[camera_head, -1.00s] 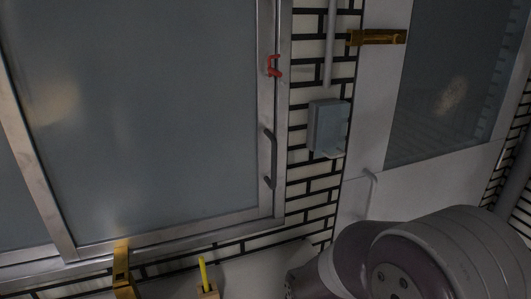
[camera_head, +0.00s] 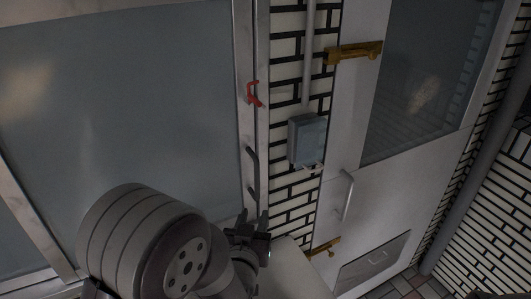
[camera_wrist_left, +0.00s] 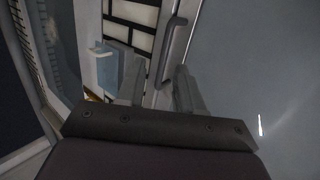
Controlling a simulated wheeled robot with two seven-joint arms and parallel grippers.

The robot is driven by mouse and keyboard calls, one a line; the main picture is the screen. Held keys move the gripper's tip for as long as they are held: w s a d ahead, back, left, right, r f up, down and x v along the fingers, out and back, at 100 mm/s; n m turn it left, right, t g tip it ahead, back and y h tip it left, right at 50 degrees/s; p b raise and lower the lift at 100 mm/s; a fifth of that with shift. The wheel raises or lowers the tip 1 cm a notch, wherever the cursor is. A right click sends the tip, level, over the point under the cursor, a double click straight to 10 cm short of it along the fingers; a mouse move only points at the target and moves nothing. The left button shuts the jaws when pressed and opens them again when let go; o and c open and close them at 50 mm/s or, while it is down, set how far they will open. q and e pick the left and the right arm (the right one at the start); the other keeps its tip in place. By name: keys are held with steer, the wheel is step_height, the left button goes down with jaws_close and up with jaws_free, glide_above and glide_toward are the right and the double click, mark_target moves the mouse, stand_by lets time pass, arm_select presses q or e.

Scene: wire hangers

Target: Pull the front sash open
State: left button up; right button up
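The front sash (camera_head: 120,100) is a large grey-blue glass panel in a metal frame, filling the left of the head view. Its dark bar handle (camera_head: 252,172) is upright on the right-hand stile. A red latch (camera_head: 253,94) sits above the handle. My left gripper (camera_head: 252,222) is just below the handle's lower end in the head view. In the left wrist view, its two fingers (camera_wrist_left: 157,78) are apart with nothing held. The handle (camera_wrist_left: 172,45) appears just beyond and between the fingertips; I see no clear contact. My right gripper is not in view.
A blue-grey wall box (camera_head: 307,140) is mounted on the tiled wall (camera_head: 290,75) right of the sash. Further right is a white door (camera_head: 390,190) with a bar handle (camera_head: 346,193) and brass hinges (camera_head: 355,52). My left arm covers the sash's lower part.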

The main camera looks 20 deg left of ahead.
mark_target(256, 180)
arm_select(q)
steer(key=shift+t+y, duration=0.4)
steer(key=shift+t, duration=0.2)
steer(key=w+a+r+p, duration=0.1)
steer(key=w, duration=0.2)
steer(key=w+a+p, duration=0.1)
steer(key=w, duration=0.2)
steer(key=w+a+r, duration=0.1)
steer(key=w, duration=0.3)
steer(key=shift+a+r+p, duration=0.25)
steer(key=shift+r+p, duration=0.05)
steer(key=shift+p, duration=0.1)
steer(key=shift+w+a, duration=0.15)
steer(key=shift+w, duration=0.25)
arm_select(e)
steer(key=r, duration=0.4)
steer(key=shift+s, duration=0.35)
arm_select(q)
steer(key=shift+w+f, duration=0.1)
steer(key=shift+c, duration=0.3)
jaws_close()
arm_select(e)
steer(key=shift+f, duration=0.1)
